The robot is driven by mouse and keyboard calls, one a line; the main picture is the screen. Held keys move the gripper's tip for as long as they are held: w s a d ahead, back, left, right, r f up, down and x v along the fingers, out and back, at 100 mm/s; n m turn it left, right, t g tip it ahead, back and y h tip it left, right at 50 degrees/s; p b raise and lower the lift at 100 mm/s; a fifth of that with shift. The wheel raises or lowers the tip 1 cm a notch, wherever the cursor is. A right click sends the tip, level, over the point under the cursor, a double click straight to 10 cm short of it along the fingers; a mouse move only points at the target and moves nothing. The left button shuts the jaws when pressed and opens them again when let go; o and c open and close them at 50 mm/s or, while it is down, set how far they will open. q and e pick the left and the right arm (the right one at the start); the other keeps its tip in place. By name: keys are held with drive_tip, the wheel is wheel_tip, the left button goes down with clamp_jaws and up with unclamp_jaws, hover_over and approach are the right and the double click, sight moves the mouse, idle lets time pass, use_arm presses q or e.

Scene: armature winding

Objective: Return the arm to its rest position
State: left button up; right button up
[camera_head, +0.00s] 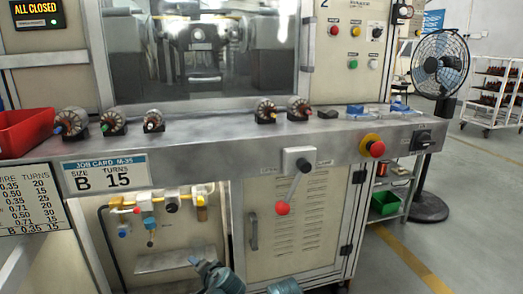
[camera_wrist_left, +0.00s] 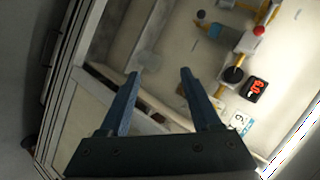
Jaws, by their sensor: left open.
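In the left wrist view my left gripper (camera_wrist_left: 158,72) is open, its two blue fingers apart with nothing between them. It faces the pale recess with the pneumatic fittings, at a distance from them. In the head view, blue-grey parts of my own body show at the bottom edge, in front of the cabinet's lower front. My right gripper is not in view.
Several armatures (camera_head: 71,122) stand on the steel bench ledge (camera_head: 220,138). Below the ledge are a red-knobbed lever (camera_head: 283,207) and valves (camera_head: 146,201). A red emergency button (camera_head: 372,146), a red bin (camera_head: 25,130) and a fan (camera_head: 440,66) are also present.

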use_arm(q)
drive_tip(key=s+d+f+n+g+h+p, duration=0.1)
drive_tip(key=s+d+f+g+h+p, duration=0.15)
drive_tip(key=s+d+g, duration=0.4)
drive_tip(key=s+d+f+n+g+h+p, duration=0.1)
drive_tip(key=s+d+f+g+h, duration=0.3)
drive_tip(key=s+d, duration=0.6)
wheel_tip(320, 180, up, 37)
drive_tip(key=s+a+p, duration=0.1)
drive_tip(key=a+p, duration=0.1)
drive_tip(key=p, duration=3.5)
drive_tip(key=shift+s+r+t, duration=0.15)
drive_tip(key=shift+t, duration=0.2)
drive_tip(key=shift+y, duration=0.25)
